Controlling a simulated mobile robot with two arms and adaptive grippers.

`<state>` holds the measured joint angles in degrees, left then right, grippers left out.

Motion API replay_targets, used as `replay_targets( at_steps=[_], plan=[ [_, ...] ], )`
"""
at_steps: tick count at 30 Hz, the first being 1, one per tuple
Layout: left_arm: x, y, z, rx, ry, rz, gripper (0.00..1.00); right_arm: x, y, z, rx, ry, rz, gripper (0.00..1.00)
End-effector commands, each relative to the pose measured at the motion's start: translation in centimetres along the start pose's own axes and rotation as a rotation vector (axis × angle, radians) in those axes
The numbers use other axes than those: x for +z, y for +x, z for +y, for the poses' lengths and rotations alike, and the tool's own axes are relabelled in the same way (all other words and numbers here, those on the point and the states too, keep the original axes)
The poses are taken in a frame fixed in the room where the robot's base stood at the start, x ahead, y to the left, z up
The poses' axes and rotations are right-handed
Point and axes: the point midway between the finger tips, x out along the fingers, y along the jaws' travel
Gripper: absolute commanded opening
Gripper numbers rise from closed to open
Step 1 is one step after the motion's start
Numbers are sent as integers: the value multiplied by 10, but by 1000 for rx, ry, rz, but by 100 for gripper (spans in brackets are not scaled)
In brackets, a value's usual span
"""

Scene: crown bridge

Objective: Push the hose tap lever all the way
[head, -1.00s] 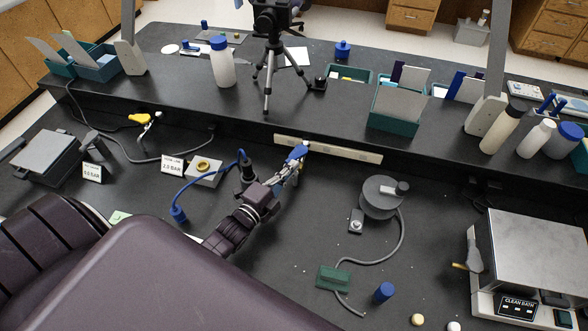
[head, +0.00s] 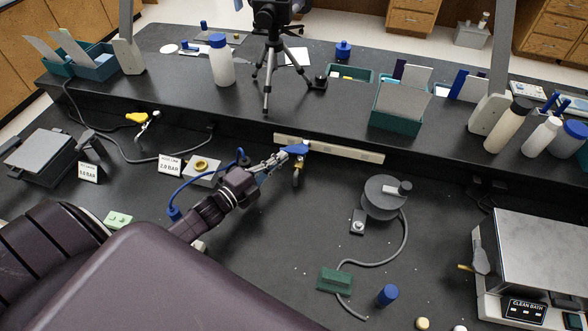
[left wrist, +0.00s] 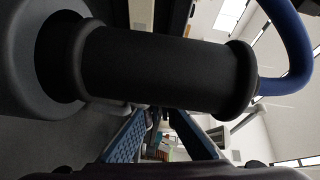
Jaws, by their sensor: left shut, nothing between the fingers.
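The hose tap has a blue lever (head: 294,149) at the front of the raised shelf, beside a pale strip, with a brass-coloured part (head: 298,174) below it. My left gripper (head: 282,156) is shut and empty, its tips at the lever's left end; whether they touch cannot be told. In the left wrist view, my gripper's blue-padded fingers (left wrist: 160,122) show low down, behind a large black cylinder (left wrist: 165,72) joined to a blue hose (left wrist: 292,60). The cylinder hides the fingertips' surroundings, and the lever is not clear there. My right gripper is out of view.
A box with a yellow ring (head: 202,165) and a "2.0 BAR" sign (head: 170,167) stand left of my arm. A grey round device (head: 381,198) with a cable stands to the right. A tripod (head: 268,60) stands on the shelf above. The bench between is mostly clear.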

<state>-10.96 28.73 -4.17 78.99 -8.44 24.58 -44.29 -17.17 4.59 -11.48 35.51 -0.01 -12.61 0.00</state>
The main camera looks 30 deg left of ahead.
Motion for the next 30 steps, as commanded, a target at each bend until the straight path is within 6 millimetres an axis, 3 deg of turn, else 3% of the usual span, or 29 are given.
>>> replay_targets(
  at_steps=[23,30],
  plan=[
    [5,1,-1,0,0,-1,0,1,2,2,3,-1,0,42],
    [5,-21,1,3,0,-1,0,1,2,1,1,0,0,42]
  ],
)
